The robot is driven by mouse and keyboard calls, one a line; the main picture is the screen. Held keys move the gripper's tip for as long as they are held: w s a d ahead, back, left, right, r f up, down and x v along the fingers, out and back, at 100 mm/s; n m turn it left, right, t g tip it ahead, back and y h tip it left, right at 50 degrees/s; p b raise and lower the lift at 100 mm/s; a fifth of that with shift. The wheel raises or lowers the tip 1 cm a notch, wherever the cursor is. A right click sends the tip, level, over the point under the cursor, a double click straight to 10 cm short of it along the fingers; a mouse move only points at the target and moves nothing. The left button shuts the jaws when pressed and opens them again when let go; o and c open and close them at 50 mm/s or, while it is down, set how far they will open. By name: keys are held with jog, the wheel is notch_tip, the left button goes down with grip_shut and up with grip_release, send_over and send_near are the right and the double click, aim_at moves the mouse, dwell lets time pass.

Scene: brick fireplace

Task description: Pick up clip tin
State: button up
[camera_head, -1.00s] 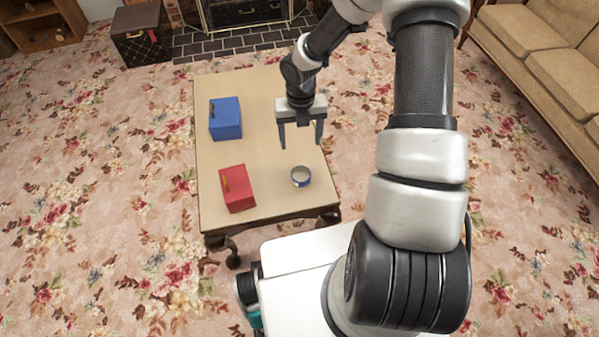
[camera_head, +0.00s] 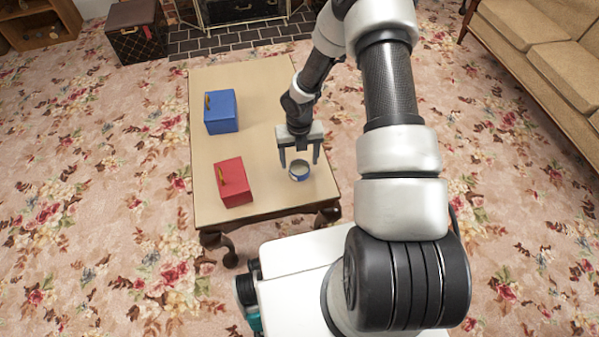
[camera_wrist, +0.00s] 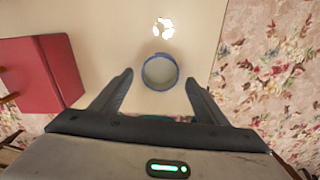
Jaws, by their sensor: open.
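The clip tin is a small round tin (camera_head: 299,171) with a blue side and a pale top or inside. It sits on the table near its right edge. In the wrist view the tin (camera_wrist: 160,72) lies ahead of the fingertips, centred between their lines. My gripper (camera_head: 299,164) is open and empty, and in the head view its fingers reach down around the tin's far side. The wrist view also shows the two open fingers (camera_wrist: 158,78), with the tin not gripped. Whether a finger touches it I cannot tell.
A red box (camera_head: 234,181) stands on the table (camera_head: 255,95) left of the tin, and a blue box (camera_head: 221,111) stands farther back. The table's right edge is close to the tin. A sofa (camera_head: 530,50) is at the right.

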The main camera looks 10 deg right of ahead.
aim_at(299, 170)
notch_tip(299, 170, down, 3)
jog(key=shift+b, duration=0.3)
jog(key=shift+c, duration=0.3)
jog(key=c, duration=1.1)
jog(key=shift+o, duration=0.2)
jog(key=shift+r, duration=0.15)
